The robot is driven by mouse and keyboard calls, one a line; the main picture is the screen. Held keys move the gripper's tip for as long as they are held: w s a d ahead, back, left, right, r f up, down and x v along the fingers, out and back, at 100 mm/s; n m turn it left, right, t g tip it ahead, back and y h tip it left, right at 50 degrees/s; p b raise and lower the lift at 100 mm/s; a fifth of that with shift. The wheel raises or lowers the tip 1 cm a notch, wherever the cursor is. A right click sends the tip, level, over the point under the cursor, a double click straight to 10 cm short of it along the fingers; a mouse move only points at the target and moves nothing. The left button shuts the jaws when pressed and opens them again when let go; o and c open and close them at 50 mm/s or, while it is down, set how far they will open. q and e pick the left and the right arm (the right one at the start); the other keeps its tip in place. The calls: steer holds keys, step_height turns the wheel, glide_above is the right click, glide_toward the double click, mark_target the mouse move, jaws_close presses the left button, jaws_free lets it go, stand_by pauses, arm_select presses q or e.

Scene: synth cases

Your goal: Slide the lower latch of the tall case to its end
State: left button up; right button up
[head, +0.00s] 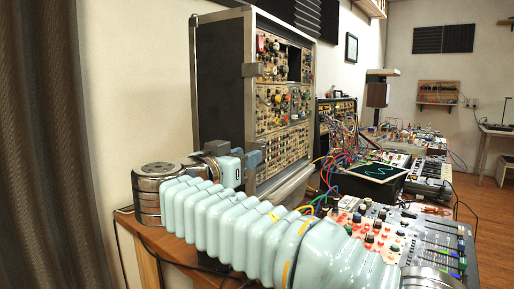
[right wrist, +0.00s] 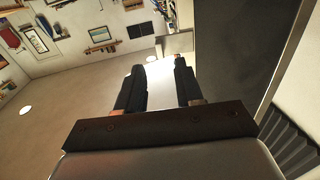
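The tall case (head: 224,75) stands on the table at the left, with a dark side and a metal frame. A bright metal strip (right wrist: 178,44), perhaps the latch, lies just past the fingertips by the case's edge. I cannot tell whether they touch it. My left gripper is not in view.
Beside the case are a smaller rack (head: 338,112) with many cables, a screen (head: 376,171) and a mixer (head: 430,240). A dark curtain (head: 40,140) hangs at the left. Floor is free at the far right.

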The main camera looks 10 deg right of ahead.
steer(key=p+x, duration=0.1)
steer(key=x, duration=0.4)
steer(key=shift+w+d, duration=0.1)
jaws_close()
